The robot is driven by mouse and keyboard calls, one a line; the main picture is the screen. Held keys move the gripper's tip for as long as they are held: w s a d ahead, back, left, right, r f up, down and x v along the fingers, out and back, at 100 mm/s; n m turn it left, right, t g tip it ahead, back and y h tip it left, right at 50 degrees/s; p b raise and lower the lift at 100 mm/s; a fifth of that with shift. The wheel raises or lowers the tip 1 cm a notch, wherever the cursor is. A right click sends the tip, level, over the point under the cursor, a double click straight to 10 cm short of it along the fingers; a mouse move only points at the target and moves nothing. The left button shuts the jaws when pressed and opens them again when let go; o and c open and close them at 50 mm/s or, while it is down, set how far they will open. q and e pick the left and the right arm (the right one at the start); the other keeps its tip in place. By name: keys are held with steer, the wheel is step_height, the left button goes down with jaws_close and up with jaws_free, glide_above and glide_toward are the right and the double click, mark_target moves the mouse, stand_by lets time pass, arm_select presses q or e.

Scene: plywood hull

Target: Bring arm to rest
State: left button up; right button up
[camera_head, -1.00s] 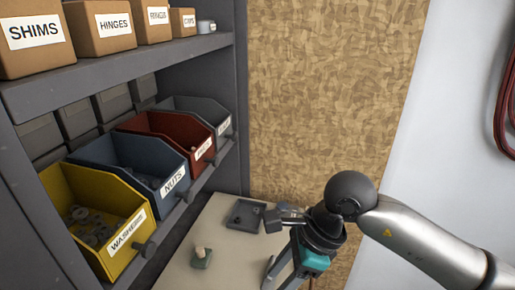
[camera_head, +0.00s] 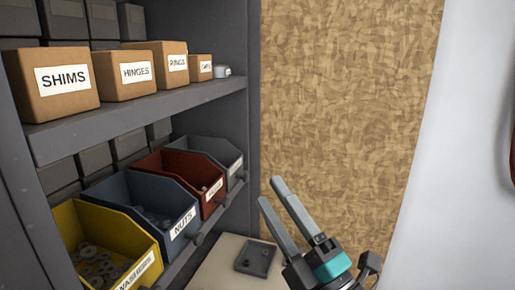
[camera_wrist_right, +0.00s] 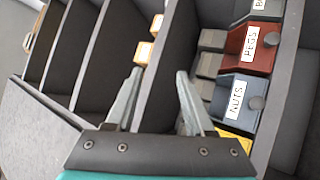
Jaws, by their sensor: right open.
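My right gripper (camera_head: 268,190) is raised in front of the plywood panel, at the lower middle of the head view. Its two grey fingers point up and to the left, apart, with nothing between them. In the right wrist view the fingers (camera_wrist_right: 158,80) also stand apart and empty, with the shelving beyond them. My left gripper is in neither view.
Shelving on the left holds a yellow washers bin (camera_head: 110,240), a blue nuts bin (camera_head: 125,195), a red bin (camera_head: 155,165) and a grey bin (camera_head: 222,152). Cardboard boxes (camera_head: 60,105) stand on the shelf above. A small dark tray (camera_head: 254,259) lies on the pale worktop (camera_head: 215,265).

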steer(key=d+f+m+g+h, duration=0.3)
steer(key=d+f+m+h, duration=0.35)
steer(key=f+m, duration=0.2)
steer(key=d+f+m+g+h, duration=0.2)
steer(key=d+f+m+h, duration=0.4)
steer(key=f+m+h, duration=0.3)
steer(key=s+d+f+m+g+y, duration=0.15)
steer(key=s+f+m+g, duration=0.25)
steer(key=s+f+g, duration=1.05)
steer(key=s+f+t, duration=0.1)
steer(key=s+f, duration=0.3)
steer(key=f, duration=0.9)
steer(key=s+f+t, duration=0.1)
steer(key=s+f, duration=0.3)
steer(key=f, duration=0.9)
steer(key=s+d+f+g, duration=0.1)
steer(key=s+d+f, duration=0.1)
steer(key=s+f, duration=1)
steer(key=shift+s+y, duration=0.3)
steer(key=shift+s, duration=0.8)
